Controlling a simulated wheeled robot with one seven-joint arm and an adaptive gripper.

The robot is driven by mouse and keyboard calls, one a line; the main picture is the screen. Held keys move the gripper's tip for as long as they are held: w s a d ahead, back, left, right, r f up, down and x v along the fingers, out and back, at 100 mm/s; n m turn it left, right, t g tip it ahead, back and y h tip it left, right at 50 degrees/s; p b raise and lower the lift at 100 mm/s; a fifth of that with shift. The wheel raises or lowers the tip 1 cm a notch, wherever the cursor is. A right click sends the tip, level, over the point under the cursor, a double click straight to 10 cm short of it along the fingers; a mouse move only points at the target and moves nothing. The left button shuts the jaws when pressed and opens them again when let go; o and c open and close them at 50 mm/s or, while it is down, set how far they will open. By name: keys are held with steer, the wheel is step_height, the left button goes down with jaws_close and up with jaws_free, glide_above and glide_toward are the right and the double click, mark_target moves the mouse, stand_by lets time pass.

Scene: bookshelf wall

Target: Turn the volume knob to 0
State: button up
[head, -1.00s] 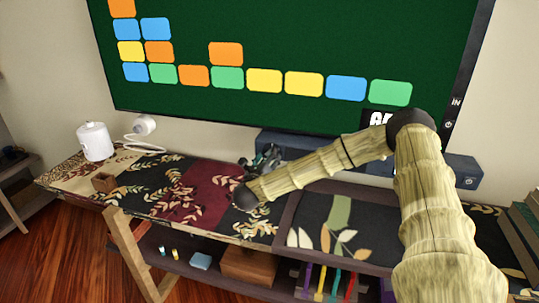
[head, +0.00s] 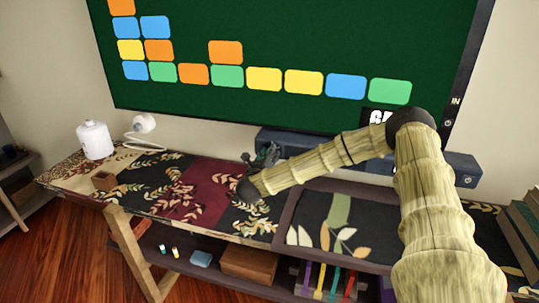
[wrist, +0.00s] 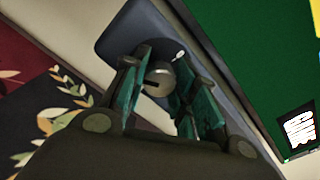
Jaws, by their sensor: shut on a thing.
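The volume knob (wrist: 159,78) is a small round grey metal knob with a dark slot, at the end of the dark blue-grey soundbar (wrist: 150,25) in the wrist view. My gripper (wrist: 160,88) has its two teal-padded fingers on either side of the knob and is shut on it. In the head view my gripper (head: 264,155) is small and dark at the soundbar's left end, and the knob is hidden there. A small pale mark (wrist: 180,55) shows beside the knob; I cannot read it or the knob's setting.
A large screen (head: 290,45) with coloured blocks hangs above the soundbar. The patterned bench (head: 150,205) lies below my arm.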

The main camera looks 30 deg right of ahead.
steer(key=shift+n, duration=0.3)
steer(key=m+p, duration=0.1)
steer(key=m, duration=0.7)
steer(key=m+p, duration=0.1)
steer(key=m, duration=0.7)
steer(key=f+m+p, duration=0.1)
steer(key=m, duration=0.7)
steer(key=shift+s+m, duration=0.35)
steer(key=shift+m, duration=0.05)
stand_by(1.8)
steer(key=shift+d+r, duration=0.1)
stand_by(0.4)
